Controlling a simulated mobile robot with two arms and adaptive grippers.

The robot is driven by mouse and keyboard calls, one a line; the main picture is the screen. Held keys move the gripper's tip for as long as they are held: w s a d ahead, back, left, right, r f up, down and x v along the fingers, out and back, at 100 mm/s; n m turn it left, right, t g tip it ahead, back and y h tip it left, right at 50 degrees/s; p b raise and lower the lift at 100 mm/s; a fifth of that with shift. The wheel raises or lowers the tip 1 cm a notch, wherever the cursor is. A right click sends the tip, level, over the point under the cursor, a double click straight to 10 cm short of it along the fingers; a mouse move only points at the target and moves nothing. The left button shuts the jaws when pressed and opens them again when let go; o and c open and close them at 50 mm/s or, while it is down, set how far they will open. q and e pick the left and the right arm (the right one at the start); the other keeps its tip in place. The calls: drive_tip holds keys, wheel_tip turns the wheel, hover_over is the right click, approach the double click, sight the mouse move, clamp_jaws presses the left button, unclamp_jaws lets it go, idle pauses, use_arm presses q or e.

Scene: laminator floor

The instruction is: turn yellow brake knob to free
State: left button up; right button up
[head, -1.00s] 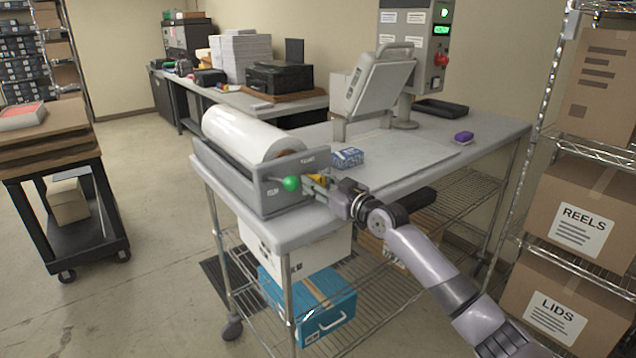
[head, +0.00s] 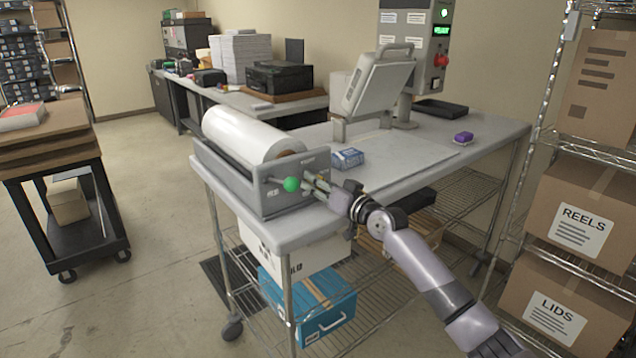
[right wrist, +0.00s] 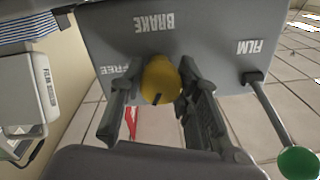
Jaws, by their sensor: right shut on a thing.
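The yellow brake knob (right wrist: 160,82) sits on the grey end plate of the film roll holder (head: 290,197), under the word BRAKE, which appears upside down in the right wrist view. A dark mark on the knob points toward the bottom of that view. The word FREE (right wrist: 126,73) is left of the knob. My right gripper (head: 314,184) is at the end plate, its fingers (right wrist: 158,100) on either side of the knob and shut on it. In the head view the gripper hides the knob. My left gripper is not in view.
A lever with a green ball (head: 291,184) sticks out close to my right gripper; the ball also shows in the right wrist view (right wrist: 298,163). A white film roll (head: 250,137) lies in the holder.

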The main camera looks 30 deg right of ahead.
drive_tip(key=m+p, duration=0.1)
drive_tip(key=m, duration=0.4)
drive_tip(key=shift+r+m+p, duration=0.1)
drive_tip(key=shift+m+p, duration=0.25)
drive_tip(key=shift+m, duration=0.05)
drive_tip(key=m+p, duration=0.2)
drive_tip(key=m, duration=0.4)
drive_tip(key=shift+m+h+p, duration=0.3)
drive_tip(key=shift+p, duration=0.05)
drive_tip(key=shift+m, duration=0.3)
drive_tip(key=o, duration=1.2)
drive_tip(key=shift+s, duration=0.15)
drive_tip(key=shift+s+f, duration=0.2)
drive_tip(key=shift+s, duration=0.1)
drive_tip(key=s, duration=0.7)
drive_tip(key=s+d, duration=0.1)
drive_tip(key=s, duration=0.3)
drive_tip(key=shift+s+f, duration=0.1)
drive_tip(key=shift+f, duration=0.05)
